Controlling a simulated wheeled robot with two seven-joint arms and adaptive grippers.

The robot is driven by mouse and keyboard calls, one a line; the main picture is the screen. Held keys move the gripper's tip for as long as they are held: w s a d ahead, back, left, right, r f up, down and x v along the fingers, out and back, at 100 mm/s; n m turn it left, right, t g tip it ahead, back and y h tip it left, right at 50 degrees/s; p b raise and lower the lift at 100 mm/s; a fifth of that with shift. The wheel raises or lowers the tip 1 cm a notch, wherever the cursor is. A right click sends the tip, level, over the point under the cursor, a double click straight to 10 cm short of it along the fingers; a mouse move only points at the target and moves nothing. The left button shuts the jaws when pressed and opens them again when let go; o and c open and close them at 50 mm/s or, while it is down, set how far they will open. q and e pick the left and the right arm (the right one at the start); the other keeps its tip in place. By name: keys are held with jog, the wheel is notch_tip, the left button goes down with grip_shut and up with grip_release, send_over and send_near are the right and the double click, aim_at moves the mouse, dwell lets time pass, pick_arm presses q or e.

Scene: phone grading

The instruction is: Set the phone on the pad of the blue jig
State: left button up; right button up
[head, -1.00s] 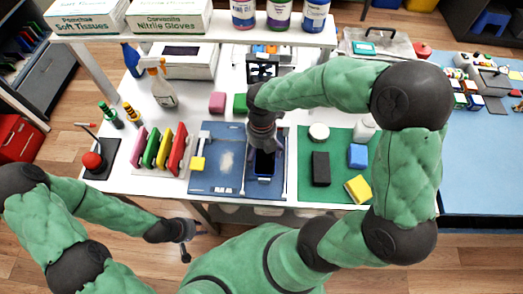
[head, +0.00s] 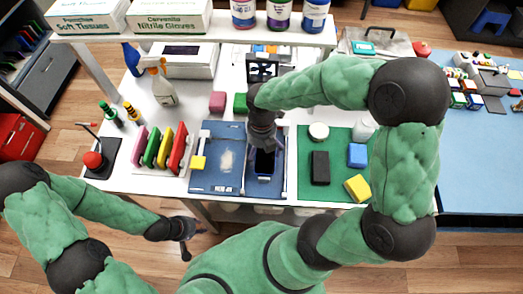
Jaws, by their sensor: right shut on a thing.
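My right gripper (head: 264,148) points down over the right part of the blue mat and is shut on the dark phone (head: 264,164). The blue jig (head: 263,181) lies directly under and around the phone in the picture. The gripper hides part of both, and I cannot tell whether the phone touches the pad. My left gripper (head: 193,240) is empty, with its fingers apart, in front of the table's front edge.
A green mat (head: 334,190) with a black block (head: 320,168), a blue block and a yellow block lies to the right. A shelf with boxes and bottles spans the back.

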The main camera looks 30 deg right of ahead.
jog(key=shift+f, duration=0.15)
dwell(0.6)
jog(key=o, duration=1.1)
jog(key=r, duration=0.8)
jog(key=w+r, duration=0.1)
jog(key=r, duration=0.3)
jog(key=shift+w+d, duration=0.1)
jog(key=shift+d, duration=0.25)
jog(key=shift+f, duration=0.1)
